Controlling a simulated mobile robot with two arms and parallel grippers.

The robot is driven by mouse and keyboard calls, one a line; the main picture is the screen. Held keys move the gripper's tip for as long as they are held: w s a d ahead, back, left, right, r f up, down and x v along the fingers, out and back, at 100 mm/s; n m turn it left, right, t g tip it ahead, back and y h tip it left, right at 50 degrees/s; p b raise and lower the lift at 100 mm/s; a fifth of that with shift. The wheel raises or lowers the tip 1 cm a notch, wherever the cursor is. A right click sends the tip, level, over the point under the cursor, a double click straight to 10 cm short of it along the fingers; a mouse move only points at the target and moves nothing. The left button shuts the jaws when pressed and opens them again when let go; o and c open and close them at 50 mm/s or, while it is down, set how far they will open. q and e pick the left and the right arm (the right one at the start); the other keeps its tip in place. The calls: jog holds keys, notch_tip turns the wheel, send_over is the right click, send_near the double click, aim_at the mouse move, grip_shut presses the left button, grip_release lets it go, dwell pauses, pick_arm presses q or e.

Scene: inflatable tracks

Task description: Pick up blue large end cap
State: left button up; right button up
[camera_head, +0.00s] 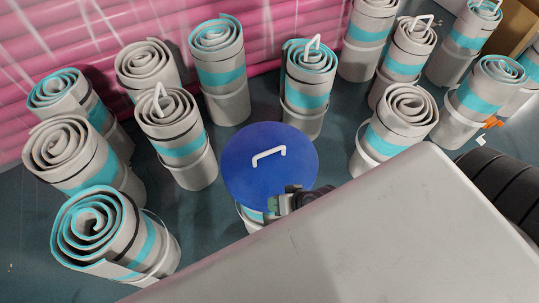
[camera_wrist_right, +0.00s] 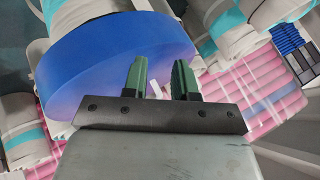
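The blue large end cap (camera_head: 250,177) is a round blue disc with a white handle (camera_head: 269,155) on top. It sits on a grey and teal roll in the middle of the head view. My right gripper (camera_head: 280,201) is at the cap's near right edge in the head view, partly hidden by my arm. My left gripper is not in view.
Several upright rolled grey and teal tracks (camera_head: 182,136) stand around the cap, some with white handles. Pink inflatable tubes (camera_head: 100,35) lie behind on the left. A black ribbed object (camera_head: 505,182) is at the right. Some dark floor (camera_head: 335,150) shows right of the cap.

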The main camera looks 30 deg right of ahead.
aim_at(271, 153)
jog(key=w+m+t, duration=0.1)
jog(key=m, duration=0.1)
jog(key=w+d+r+m+t, duration=0.1)
jog(key=w+m, duration=0.1)
jog(key=w+d+m+t+b, duration=0.1)
jog(key=m+t, duration=0.1)
jog(key=shift+w+d+r+y, duration=0.25)
jog(key=shift+w+r+y, duration=0.05)
jog(key=shift+w+y, duration=0.1)
jog(key=w+d+m+t, duration=0.1)
jog(key=m, duration=0.1)
jog(key=d+m+t+h, duration=0.1)
jog(key=m, duration=0.1)
jog(key=w+d+r+m, duration=0.1)
jog(key=d+m, duration=0.1)
jog(key=shift+w+d+t, duration=0.1)
jog(key=shift+w+t, duration=0.2)
jog(key=shift+t, duration=0.1)
jog(key=shift+w+d+r+m+h, duration=0.1)
jog(key=shift+w+d+m+h, duration=0.2)
jog(key=shift+m+h, duration=0.1)
jog(key=x, duration=0.5)
jog(key=shift+w, duration=0.2)
jog(key=b+x, duration=0.1)
jog(key=x, duration=0.4)
jog(key=shift+w, duration=0.1)
grip_shut()
